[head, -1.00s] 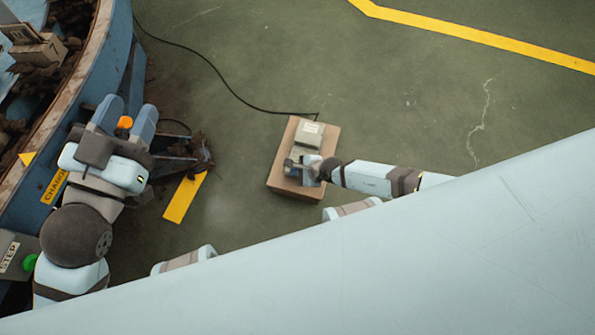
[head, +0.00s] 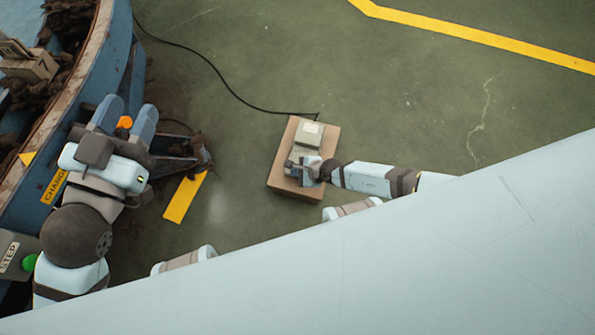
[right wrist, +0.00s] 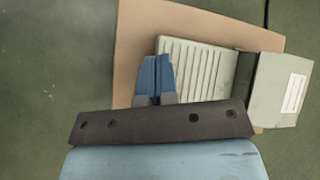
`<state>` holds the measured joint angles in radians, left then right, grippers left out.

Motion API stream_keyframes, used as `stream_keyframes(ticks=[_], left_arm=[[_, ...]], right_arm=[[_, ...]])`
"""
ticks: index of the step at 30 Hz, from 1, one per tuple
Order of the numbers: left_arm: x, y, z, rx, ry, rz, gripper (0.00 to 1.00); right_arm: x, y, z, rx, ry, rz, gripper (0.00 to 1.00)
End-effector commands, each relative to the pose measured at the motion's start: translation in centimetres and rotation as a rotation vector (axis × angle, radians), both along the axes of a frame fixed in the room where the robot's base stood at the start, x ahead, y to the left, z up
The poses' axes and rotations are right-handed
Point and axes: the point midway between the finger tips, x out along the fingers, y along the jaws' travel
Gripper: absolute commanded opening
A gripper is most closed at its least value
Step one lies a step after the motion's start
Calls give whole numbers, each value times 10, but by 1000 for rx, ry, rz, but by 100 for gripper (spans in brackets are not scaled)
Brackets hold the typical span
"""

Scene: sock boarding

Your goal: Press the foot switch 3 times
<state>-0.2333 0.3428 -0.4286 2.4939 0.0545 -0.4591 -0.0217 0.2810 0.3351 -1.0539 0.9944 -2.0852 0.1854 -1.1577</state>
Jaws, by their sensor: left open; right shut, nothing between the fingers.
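The foot switch (head: 309,134) is a grey-green pedal unit on a brown block on the floor, with a black cable running off to the upper left. In the right wrist view its ribbed pedal plate (right wrist: 203,70) shows beside a housing with a white label. My right gripper (head: 302,168) is shut and empty, over the near end of the pedal. In the right wrist view its blue fingertips (right wrist: 155,62) overlap the pedal's left end; whether they touch it I cannot tell. My left gripper (head: 129,106) is open and empty at the left, over an orange knob (head: 124,122).
A round blue machine (head: 122,35) with a rusty rim fills the left, with dark lumps and a brown box (head: 30,65) inside. A grey box with a green button (head: 29,263) stands at lower left. Open floor lies right of the switch.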

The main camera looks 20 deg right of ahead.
Motion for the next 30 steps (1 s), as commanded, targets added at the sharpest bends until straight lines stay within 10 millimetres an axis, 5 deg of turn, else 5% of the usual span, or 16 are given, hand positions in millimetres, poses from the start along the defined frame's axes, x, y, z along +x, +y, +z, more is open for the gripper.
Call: stream_keyframes(ticks=[30], left_arm=[[0,0,31,0,0,0,43]], right_arm=[[5,-5,33,-1,0,0,0]])
